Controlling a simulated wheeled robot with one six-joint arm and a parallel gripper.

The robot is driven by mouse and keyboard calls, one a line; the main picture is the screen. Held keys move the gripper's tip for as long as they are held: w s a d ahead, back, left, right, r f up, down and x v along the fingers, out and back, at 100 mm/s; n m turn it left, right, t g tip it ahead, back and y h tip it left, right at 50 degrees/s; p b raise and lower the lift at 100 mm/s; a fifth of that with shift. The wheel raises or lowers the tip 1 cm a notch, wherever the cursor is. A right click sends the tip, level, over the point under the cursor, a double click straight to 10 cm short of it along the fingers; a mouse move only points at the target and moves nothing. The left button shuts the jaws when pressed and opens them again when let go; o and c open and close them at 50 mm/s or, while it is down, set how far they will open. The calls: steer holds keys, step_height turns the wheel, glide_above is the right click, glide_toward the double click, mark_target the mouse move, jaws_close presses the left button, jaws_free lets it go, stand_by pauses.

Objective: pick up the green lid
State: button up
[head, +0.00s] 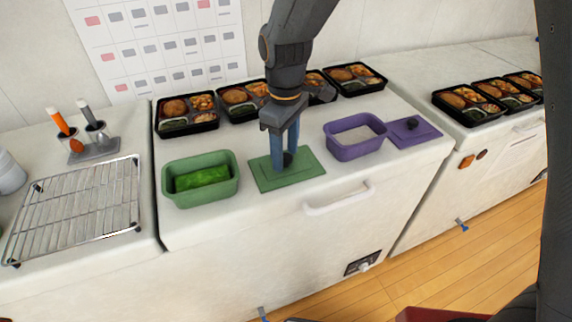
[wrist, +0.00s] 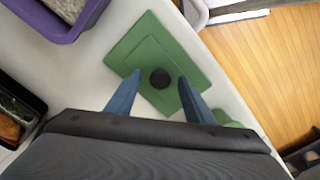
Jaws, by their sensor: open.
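The green lid (head: 306,168) lies flat on the white counter, between the green container (head: 202,196) and the purple container (head: 354,151). In the wrist view the lid (wrist: 140,50) shows a dark round knob (wrist: 160,78) at its middle. My gripper (head: 284,160) points down over the lid. In the wrist view my gripper (wrist: 160,80) is open, with one blue finger on each side of the knob. I cannot tell whether the fingers touch the lid. The green container holds something bright green.
A purple lid (head: 418,135) with a dark knob lies right of the purple container. Several filled bento trays (head: 187,126) stand along the back. A wire rack (head: 80,205) is at the left. The counter's front edge is close to the lid.

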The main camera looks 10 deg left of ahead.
steer(key=shift+c, duration=0.5)
jaws_close()
